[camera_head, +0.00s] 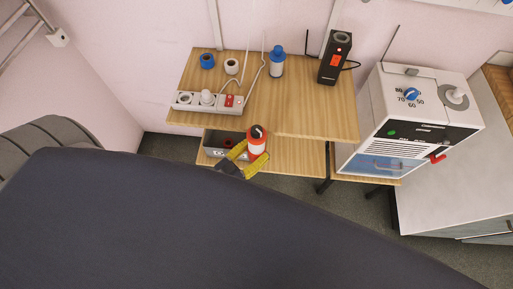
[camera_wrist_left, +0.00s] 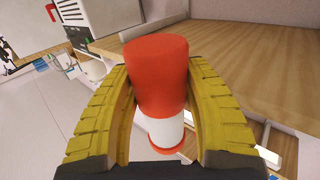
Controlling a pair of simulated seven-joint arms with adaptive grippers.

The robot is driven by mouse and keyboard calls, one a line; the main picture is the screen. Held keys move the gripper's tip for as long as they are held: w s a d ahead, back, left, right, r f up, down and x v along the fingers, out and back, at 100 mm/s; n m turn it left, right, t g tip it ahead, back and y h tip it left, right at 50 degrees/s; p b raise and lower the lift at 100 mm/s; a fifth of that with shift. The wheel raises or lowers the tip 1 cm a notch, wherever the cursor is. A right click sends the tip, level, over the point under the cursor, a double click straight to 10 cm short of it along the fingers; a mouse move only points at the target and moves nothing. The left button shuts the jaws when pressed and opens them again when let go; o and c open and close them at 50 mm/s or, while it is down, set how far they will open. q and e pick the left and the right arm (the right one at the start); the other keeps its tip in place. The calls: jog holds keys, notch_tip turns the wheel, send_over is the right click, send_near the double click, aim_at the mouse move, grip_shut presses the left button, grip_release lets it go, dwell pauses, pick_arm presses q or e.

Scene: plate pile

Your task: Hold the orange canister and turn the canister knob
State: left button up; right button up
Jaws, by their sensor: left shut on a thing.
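The orange canister (camera_head: 257,146), orange-red with a white band, is in front of the wooden shelf, at the height of its lower board. A dark knob (camera_head: 256,131) shows on its top in the head view. My left gripper (camera_head: 246,158) has yellow fingers closed around the canister. In the left wrist view the canister (camera_wrist_left: 160,75) sits between the two yellow fingers of the left gripper (camera_wrist_left: 165,105), one on each side. The knob cannot be made out there. My right gripper is in neither view.
The upper shelf board (camera_head: 310,119) holds a power strip (camera_head: 208,103), tape rolls, a blue-capped bottle (camera_head: 277,62) and a black device (camera_head: 335,58). A grey box (camera_head: 214,146) stands beside the canister on the lower board. A white machine (camera_head: 420,110) stands at right.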

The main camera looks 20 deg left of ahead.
aim_at(250, 159)
pick_arm(q)
jog(key=shift+f, duration=1.5)
